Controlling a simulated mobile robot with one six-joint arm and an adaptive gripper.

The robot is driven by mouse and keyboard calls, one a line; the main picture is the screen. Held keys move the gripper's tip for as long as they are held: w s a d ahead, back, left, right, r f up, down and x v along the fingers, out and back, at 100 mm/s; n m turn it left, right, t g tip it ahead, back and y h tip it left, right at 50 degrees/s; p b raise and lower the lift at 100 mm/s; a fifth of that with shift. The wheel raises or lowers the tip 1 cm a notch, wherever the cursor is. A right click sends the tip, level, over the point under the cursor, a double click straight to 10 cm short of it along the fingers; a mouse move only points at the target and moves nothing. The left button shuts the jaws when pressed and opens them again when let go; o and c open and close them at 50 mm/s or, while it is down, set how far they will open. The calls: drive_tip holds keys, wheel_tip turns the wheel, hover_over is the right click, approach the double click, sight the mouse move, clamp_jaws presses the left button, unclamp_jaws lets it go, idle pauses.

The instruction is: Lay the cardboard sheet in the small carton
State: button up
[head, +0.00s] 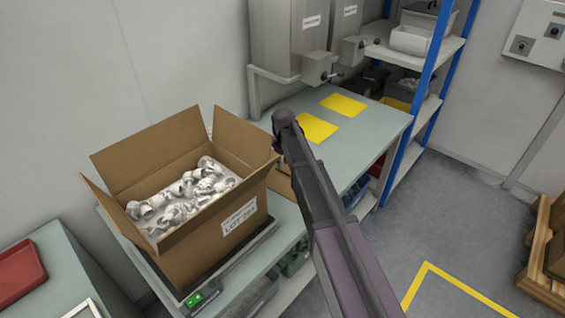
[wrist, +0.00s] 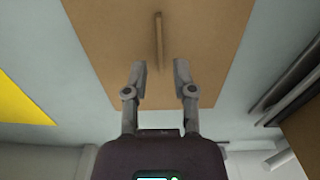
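The carton (head: 215,225) stands open on a scale in the head view, flaps up, with a white label on its front. White fittings fill its visible inside. The brown cardboard sheet (wrist: 205,50) lies flat on the bench in the wrist view, with a thin raised strip on it. A small brown part of the sheet (head: 282,182) shows in the head view between carton and arm; my arm hides the rest. My gripper (wrist: 158,72) is open and empty, its fingers toward the sheet on either side of the strip's near end. I cannot tell whether they touch the sheet.
Yellow squares (head: 343,105) mark the grey-green bench (head: 385,122) behind my arm. Metal dispensers (head: 290,35) hang above it. A blue-framed shelf (head: 418,85) stands right of the bench. A red tray (head: 18,270) lies at left. Bins sit under the bench.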

sight(283, 171)
drive_tip(key=shift+f+b, duration=1.6)
drive_tip(key=shift+f, duration=0.25)
drive_tip(key=shift+s, duration=0.1)
clamp_jaws()
drive_tip(key=shift+r, duration=0.15)
drive_tip(key=shift+r+p, duration=3.85)
drive_tip(key=shift+p, duration=0.15)
